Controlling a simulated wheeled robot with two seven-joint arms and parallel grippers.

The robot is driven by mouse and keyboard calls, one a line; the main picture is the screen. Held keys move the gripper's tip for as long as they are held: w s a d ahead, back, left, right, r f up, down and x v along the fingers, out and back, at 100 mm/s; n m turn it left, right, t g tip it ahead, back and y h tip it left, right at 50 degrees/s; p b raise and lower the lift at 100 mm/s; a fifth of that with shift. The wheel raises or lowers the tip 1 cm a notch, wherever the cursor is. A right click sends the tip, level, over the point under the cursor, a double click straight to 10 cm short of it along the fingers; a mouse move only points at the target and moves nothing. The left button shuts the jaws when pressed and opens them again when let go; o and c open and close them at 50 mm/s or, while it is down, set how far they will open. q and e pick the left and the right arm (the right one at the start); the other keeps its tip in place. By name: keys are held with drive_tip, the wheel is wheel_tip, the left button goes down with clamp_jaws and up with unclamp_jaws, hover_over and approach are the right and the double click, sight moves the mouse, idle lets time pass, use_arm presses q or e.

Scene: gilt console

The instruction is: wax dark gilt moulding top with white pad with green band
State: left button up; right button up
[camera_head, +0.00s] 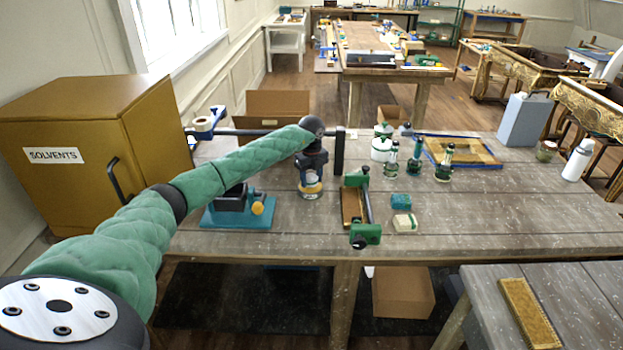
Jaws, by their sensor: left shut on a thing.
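My left gripper (311,177) points down over the bench and is shut on a small round pale thing with an amber band (311,189). I cannot tell whether that thing touches the bench top. A white pad with a green band (404,223) lies on the bench to the right, apart from the gripper. A brown-gold moulding (352,207) lies beside a green clamp (366,234), between the gripper and the pad. A gilt strip (529,313) lies on the nearer bench at the lower right. My right gripper is out of view.
A teal block (401,202) lies just behind the pad. Green-labelled bottles (414,158) and a framed panel (463,151) stand farther back. A blue tool base (238,213) is left of the gripper, near the solvents cabinet (90,140). The bench's right front is clear.

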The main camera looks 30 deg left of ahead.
sight(312, 178)
use_arm(q)
drive_tip(key=shift+f+b, duration=0.4)
drive_tip(key=shift+f, duration=0.15)
idle(1.7)
drive_tip(key=shift+r, duration=0.1)
drive_tip(key=shift+r+p, duration=1.25)
drive_tip(key=shift+r, duration=2.2)
